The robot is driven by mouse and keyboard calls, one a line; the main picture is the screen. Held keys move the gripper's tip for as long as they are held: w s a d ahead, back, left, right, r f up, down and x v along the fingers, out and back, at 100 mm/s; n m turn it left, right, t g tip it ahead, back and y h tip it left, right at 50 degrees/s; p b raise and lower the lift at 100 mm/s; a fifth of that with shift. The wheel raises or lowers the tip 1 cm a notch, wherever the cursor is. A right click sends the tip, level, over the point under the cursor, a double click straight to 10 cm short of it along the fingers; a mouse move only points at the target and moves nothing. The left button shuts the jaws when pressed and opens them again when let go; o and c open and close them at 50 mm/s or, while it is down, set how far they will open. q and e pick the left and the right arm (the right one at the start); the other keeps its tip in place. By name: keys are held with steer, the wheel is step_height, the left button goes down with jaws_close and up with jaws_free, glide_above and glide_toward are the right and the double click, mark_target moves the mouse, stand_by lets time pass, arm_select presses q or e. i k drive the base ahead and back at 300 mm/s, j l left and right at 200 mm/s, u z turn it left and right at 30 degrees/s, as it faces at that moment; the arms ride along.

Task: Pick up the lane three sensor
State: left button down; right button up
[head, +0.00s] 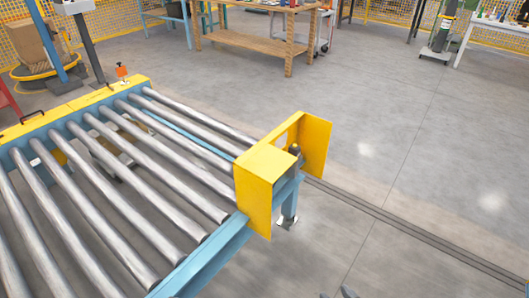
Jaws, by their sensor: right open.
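I cannot tell for certain which thing is the lane three sensor. A small dark part (294,149) sits behind the yellow bracket (266,165) at the near right corner of the roller conveyor (190,275); the bracket partly hides it. A small orange piece (121,71) stands on a thin stem at the conveyor's far yellow rail. Only the dark tips of my right gripper (338,294) show at the bottom edge, apart from one another, over bare floor and clear of the conveyor. My left gripper is not in view.
A blue leg (289,205) stands under the conveyor corner. A floor channel (410,232) runs to the lower right. A wooden workbench (255,43) and a white table (495,32) stand at the back. The grey floor on the right is clear.

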mark_target(295, 151)
steer(key=i+l+u, duration=0.2)
steer(key=u, duration=0.3)
steer(key=i+l+u, duration=0.15)
steer(key=l+u, duration=0.3)
steer(key=i+l+u, duration=0.15)
steer(key=l, duration=0.25)
steer(key=i+l+u, duration=0.2)
steer(key=l, duration=0.2)
steer(key=k, duration=0.1)
